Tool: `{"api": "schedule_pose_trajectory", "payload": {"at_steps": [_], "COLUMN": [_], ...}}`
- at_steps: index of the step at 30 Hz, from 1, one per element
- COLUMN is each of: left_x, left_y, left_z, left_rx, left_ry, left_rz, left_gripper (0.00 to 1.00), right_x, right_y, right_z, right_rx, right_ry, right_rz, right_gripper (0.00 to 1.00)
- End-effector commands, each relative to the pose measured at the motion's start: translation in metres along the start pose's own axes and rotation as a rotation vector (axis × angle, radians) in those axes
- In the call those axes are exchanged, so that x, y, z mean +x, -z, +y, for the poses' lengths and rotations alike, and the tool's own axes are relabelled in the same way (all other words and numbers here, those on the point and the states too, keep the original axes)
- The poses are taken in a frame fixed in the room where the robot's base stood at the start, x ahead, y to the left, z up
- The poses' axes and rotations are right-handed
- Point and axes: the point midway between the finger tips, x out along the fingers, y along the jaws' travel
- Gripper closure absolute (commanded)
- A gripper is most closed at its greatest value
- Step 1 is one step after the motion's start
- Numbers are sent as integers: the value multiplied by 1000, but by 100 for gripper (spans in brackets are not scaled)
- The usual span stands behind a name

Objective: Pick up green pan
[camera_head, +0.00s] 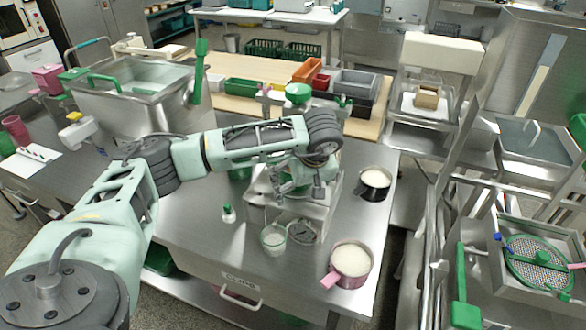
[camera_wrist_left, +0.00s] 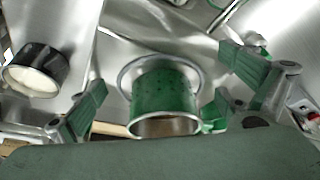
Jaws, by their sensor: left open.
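The green pan (camera_wrist_left: 165,92) is in the middle of the left wrist view. It is a dark green round vessel with a bright metal rim, and a green handle shows on its right. A round metal ring or plate lies behind it. My left gripper (camera_wrist_left: 165,88) is open, with one finger on each side of the pan and visible room between. In the head view my left gripper (camera_head: 292,183) is over the steel machine, and my arm hides much there. A green patch shows beneath the arm; I cannot tell whether it is the pan. My right gripper is not in view.
A black pan (camera_head: 374,184) and a pink pan (camera_head: 350,262), both with pale contents, stand on the right of the steel table (camera_head: 190,235). A small cup (camera_head: 273,239) and a green-capped bottle (camera_head: 228,213) stand near the front. A large steel basin (camera_head: 135,105) is at left.

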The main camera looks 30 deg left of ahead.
Motion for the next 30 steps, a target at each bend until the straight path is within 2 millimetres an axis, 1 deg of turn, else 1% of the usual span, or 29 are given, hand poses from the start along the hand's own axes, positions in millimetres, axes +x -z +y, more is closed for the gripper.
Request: {"api": "schedule_pose_trajectory", "payload": {"at_steps": [2, 4, 7, 9, 12, 15, 16, 19, 25, 26, 30], "left_x": [2, 4, 7, 11, 17, 23, 26, 33, 35, 35, 35], "left_y": [6, 9, 19, 30, 45, 57, 54, 53, 53, 53, 53], "left_z": [0, 1, 0, 0, 1, 1, 0, 1, 1, 1, 1], "left_rx": [-1, -1, -3, -5, -4, -3, 0, 1, 1, 1, 0], "left_ry": [0, -1, 0, 0, 0, -1, 1, -2, -3, -2, -2], "left_rz": [-1, -1, -1, -1, -2, -2, -4, -3, -1, -1, -1], "left_gripper": [4, 4, 4, 4, 4, 4, 4, 4, 4, 5, 17], "right_x": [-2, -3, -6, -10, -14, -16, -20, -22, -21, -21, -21], "right_y": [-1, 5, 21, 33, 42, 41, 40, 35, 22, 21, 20], "right_z": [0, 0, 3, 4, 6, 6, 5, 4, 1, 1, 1], "right_rx": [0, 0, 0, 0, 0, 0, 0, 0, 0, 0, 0], "right_ry": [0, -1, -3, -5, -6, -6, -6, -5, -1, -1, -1], "right_rz": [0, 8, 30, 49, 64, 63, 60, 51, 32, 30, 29], "right_gripper": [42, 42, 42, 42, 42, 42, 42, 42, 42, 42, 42]}}
